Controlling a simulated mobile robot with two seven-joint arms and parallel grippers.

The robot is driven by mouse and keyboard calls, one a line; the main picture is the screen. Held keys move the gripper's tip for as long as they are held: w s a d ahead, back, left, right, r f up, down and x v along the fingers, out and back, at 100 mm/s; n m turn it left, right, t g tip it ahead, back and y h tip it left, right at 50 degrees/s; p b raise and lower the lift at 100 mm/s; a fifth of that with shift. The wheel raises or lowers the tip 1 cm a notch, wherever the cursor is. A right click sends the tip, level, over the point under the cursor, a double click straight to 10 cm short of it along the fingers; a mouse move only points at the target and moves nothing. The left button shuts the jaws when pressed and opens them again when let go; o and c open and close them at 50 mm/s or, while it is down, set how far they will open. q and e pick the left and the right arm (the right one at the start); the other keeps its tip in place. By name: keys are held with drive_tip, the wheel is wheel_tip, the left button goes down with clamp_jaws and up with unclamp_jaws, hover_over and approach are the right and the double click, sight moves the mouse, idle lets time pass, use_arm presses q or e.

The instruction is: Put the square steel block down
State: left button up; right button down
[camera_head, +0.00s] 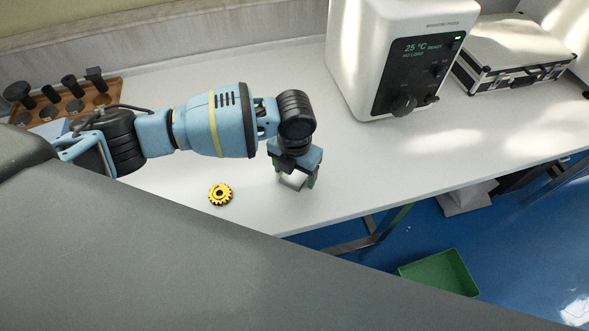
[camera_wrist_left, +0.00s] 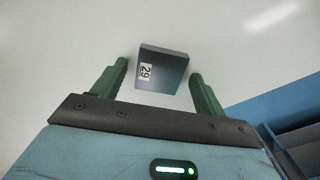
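The square steel block (camera_wrist_left: 160,72) is grey with a white label reading 29. In the left wrist view it sits between the two green fingers of my left gripper (camera_wrist_left: 160,68), with a narrow gap showing on each side. The gripper looks open around it. In the head view the left gripper (camera_head: 297,182) points down at the white table near its front edge, and the block (camera_head: 293,180) shows as a pale face between the fingers. Its underside is hidden, so whether it rests on the table I cannot tell for certain. My right gripper is not in view.
A yellow toothed ring (camera_head: 220,194) lies on the white table (camera_head: 240,82) left of the gripper. A white tester (camera_head: 385,55) and a silver case (camera_head: 515,50) stand at the back right. A wooden rack (camera_head: 103,99) is at the left. A green bin (camera_head: 440,272) is on the floor.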

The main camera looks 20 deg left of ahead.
sight(295, 176)
use_arm(q)
drive_tip(key=shift+r, duration=0.1)
wheel_tip(295, 176, up, 12)
drive_tip(key=shift+p, duration=0.45)
idle(0.6)
